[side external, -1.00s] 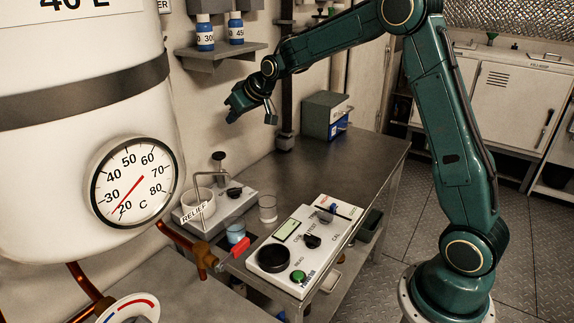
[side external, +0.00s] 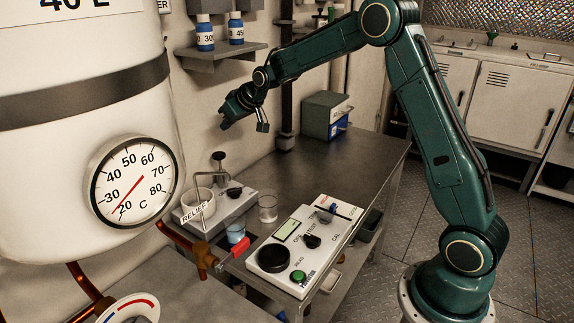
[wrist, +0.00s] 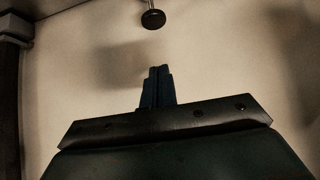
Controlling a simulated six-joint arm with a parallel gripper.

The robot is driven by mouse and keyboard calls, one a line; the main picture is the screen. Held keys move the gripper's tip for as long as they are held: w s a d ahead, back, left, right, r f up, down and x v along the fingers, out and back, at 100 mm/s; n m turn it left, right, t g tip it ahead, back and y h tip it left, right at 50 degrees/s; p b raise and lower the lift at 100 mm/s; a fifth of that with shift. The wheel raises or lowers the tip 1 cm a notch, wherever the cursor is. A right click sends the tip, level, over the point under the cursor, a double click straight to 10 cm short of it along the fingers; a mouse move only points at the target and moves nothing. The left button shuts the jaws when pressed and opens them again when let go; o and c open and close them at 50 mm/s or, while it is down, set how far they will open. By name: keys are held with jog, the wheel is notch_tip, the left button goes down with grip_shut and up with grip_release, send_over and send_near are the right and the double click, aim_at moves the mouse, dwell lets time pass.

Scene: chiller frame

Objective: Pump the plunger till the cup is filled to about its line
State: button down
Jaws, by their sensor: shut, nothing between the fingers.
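The plunger (side external: 219,157) is a dark round knob on an upright rod at the back of a pale box. The knob also shows at the top of the wrist view (wrist: 153,18). A pale round cup (side external: 200,203) stands in front of the rod, by a thin bent spout, partly behind the RELIEF tag. Its line and fill level are too small to read. My gripper (side external: 223,125) is shut and empty, in the air above the plunger knob and apart from it. Its shut fingers (wrist: 156,76) point towards the knob in the wrist view.
A clear glass (side external: 267,208) and a blue container (side external: 236,232) stand near the box. A white meter panel (side external: 300,248) lies to their right. A shelf with two bottles (side external: 218,54) is on the wall above. The bench behind the panel (side external: 335,172) is clear.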

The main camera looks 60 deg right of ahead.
send_over(223, 157)
jog(key=f, duration=0.4)
jog(key=shift+w+f, duration=0.4)
notch_tip(223, 157, down, 3)
jog(key=shift+r, duration=0.1)
jog(key=shift+f, duration=0.55)
jog(key=shift+s+f, duration=0.1)
jog(key=shift+f, duration=1.85)
